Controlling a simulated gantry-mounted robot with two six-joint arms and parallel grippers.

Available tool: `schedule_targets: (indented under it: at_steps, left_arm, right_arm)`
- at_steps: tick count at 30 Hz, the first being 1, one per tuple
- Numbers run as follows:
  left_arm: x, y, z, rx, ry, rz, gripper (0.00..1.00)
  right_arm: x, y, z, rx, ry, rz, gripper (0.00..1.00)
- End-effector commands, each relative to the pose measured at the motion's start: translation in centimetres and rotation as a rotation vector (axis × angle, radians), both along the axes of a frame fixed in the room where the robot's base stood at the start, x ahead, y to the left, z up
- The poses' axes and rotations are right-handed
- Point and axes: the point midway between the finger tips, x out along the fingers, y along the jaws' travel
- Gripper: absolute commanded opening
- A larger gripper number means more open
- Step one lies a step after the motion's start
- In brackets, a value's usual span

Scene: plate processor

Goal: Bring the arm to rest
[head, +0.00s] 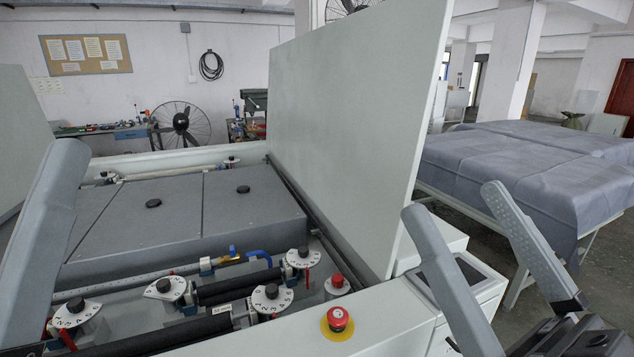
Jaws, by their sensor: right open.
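My right gripper (453,197) is at the lower right, its two grey perforated fingers pointing up and spread wide apart. It is open, with nothing between the fingers. It stands in front of the plate processor's right side, near a dark screen panel (452,284). The plate processor (390,315) is a pale machine with its large cover panel (350,130) raised.
Grey inner lids (235,215) lie inside the open machine. Dark rollers and white numbered dials (165,288) are at its front. A red emergency button (338,318) sits on the front edge. Cloth-covered tables (520,170) stand at the right, with open floor around them.

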Motion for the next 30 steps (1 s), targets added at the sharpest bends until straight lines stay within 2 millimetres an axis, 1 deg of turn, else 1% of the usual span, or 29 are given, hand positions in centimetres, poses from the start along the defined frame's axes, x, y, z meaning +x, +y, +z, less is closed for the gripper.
schedule_targets:
  at_steps: [1, 2, 3, 5, 6, 7, 9, 11, 14, 15, 17, 18, 20, 21, 23, 24, 27, 30]
  left_arm:
    - [0.0, 0.0, 0.2, 0.0, 0.0, 0.0, 1.0]
    - [0.0, 0.0, 0.2, 0.0, 0.0, 0.0, 1.0]
    - [0.0, 0.0, 0.1, 0.0, 0.0, 0.0, 1.0]
    - [0.0, 0.0, 0.1, 0.0, 0.0, 0.0, 1.0]
    - [0.1, 0.0, 1.9, 0.0, 0.003, 0.0, 1.0]
    - [0.1, 0.0, 3.9, 0.0, 0.003, 0.0, 1.0]
    - [0.0, 0.0, 6.7, 0.0, -0.001, 0.0, 1.0]
    - [0.0, 0.0, 8.9, 0.0, -0.002, 0.0, 1.0]
    - [0.0, 0.0, 13.1, 0.0, -0.001, 0.0, 1.0]
    - [0.0, 0.0, 15.0, 0.0, 0.0, 0.0, 1.0]
    - [0.0, 0.0, 18.0, 0.0, 0.0, 0.0, 1.0]
    - [0.0, 0.0, 20.0, 0.0, 0.0, 0.0, 1.0]
    - [0.0, 0.0, 23.1, 0.0, 0.0, 0.0, 1.0]
    - [0.0, 0.0, 25.1, 0.0, 0.0, 0.0, 1.0]
    - [0.0, 0.0, 28.1, 0.0, 0.0, 0.0, 1.0]
    - [0.0, 0.0, 30.1, 0.0, 0.0, 0.0, 1.0]
    - [0.0, 0.0, 34.3, 0.0, 0.0, 0.0, 1.0]
    - [0.0, 0.0, 37.1, 0.0, 0.0, 0.0, 1.0]
  right_arm:
    - [-1.8, -0.8, 2.9, 0.001, -0.077, -0.073, 1.0]
    - [-2.8, -1.7, 4.2, 0.006, -0.116, -0.13, 1.0]
    - [-4.0, -3.3, 5.4, 0.017, -0.158, -0.218, 1.0]
    - [-4.9, -5.8, 5.6, 0.035, -0.176, -0.353, 1.0]
    - [-4.6, -6.5, 7.2, 0.044, -0.159, -0.389, 1.0]
    - [-4.5, -6.4, 9.2, 0.043, -0.159, -0.381, 1.0]
    - [-4.4, -6.3, 11.8, 0.041, -0.157, -0.378, 1.0]
    - [-4.4, -6.3, 14.0, 0.04, -0.157, -0.378, 1.0]
    - [-4.4, -6.3, 18.2, 0.04, -0.156, -0.378, 1.0]
    - [-4.4, -6.3, 20.1, 0.04, -0.155, -0.378, 1.0]
    - [-4.3, -6.3, 23.1, 0.04, -0.155, -0.378, 1.0]
    - [-4.3, -6.3, 25.1, 0.04, -0.155, -0.378, 1.0]
    - [-4.3, -6.3, 28.2, 0.039, -0.154, -0.378, 1.0]
    - [-4.3, -6.3, 30.2, 0.039, -0.154, -0.378, 1.0]
    - [-4.3, -6.3, 33.2, 0.039, -0.154, -0.378, 1.0]
    - [-4.3, -6.3, 35.2, 0.039, -0.154, -0.378, 1.0]
    - [-4.3, -6.3, 39.4, 0.039, -0.153, -0.377, 1.0]
    - [-4.3, -6.3, 42.2, 0.039, -0.153, -0.377, 1.0]
